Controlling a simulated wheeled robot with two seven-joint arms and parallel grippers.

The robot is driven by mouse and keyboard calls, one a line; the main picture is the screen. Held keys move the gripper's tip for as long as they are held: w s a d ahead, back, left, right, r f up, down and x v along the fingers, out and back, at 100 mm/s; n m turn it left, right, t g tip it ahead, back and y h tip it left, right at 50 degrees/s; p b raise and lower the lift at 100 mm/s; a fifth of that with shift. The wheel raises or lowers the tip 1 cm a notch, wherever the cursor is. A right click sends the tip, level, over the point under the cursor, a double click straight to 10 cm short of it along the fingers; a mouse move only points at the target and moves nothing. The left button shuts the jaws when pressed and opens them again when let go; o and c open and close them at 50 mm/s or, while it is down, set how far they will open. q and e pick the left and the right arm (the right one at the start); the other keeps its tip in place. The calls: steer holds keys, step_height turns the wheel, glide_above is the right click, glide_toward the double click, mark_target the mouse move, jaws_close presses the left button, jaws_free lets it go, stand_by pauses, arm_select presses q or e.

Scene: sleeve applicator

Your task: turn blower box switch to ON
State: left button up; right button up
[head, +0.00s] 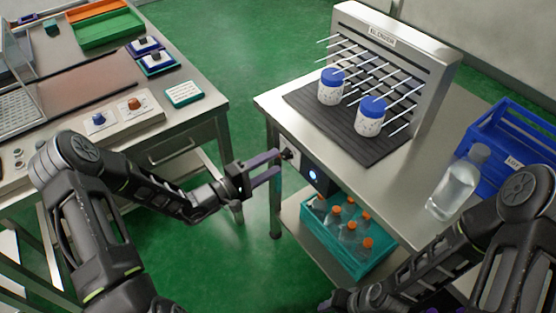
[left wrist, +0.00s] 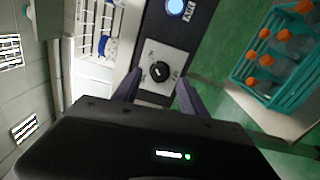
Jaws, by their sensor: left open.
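The blower box (head: 317,178) is a dark panel on the front side of the right-hand table, with a glowing blue round light. Its switch is a black knob (left wrist: 160,72) on a white plate, with small marks around it that I cannot read. In the head view the switch (head: 288,154) is just beyond my left fingertips. My left gripper (head: 279,163) is open and empty, its two purple fingers pointing at the plate. In the left wrist view the left gripper (left wrist: 160,84) has one finger on each side of the knob, apparently not closed on it. My right arm shows at lower right; its gripper is barely visible.
A teal crate (head: 330,259) of orange-capped bottles stands on the shelf below. On the tabletop are two blue-lidded jars (head: 369,117) on a dark mat before a rod rack, a clear bottle (head: 458,183) and a blue crate (head: 476,128). Green floor separates the tables.

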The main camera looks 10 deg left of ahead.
arm_select(q)
steer(key=v, duration=0.4)
steer(key=shift+s+a, duration=0.15)
steer(key=shift+s, duration=0.05)
stand_by(0.3)
steer(key=s+d+f+m+g+y, duration=0.1)
steer(key=s+d+f+g+y, duration=0.2)
steer(key=s+f+g, duration=0.65)
steer(key=s+d+f+m+g+y, duration=0.1)
steer(key=s+d+f+g+y, duration=0.3)
steer(key=s+f, duration=0.9)
steer(key=s+d+r+m, duration=0.2)
steer(key=d+m, duration=0.3)
steer(key=m, duration=0.2)
steer(key=shift+s+d, duration=0.3)
steer(key=shift+s, duration=0.05)
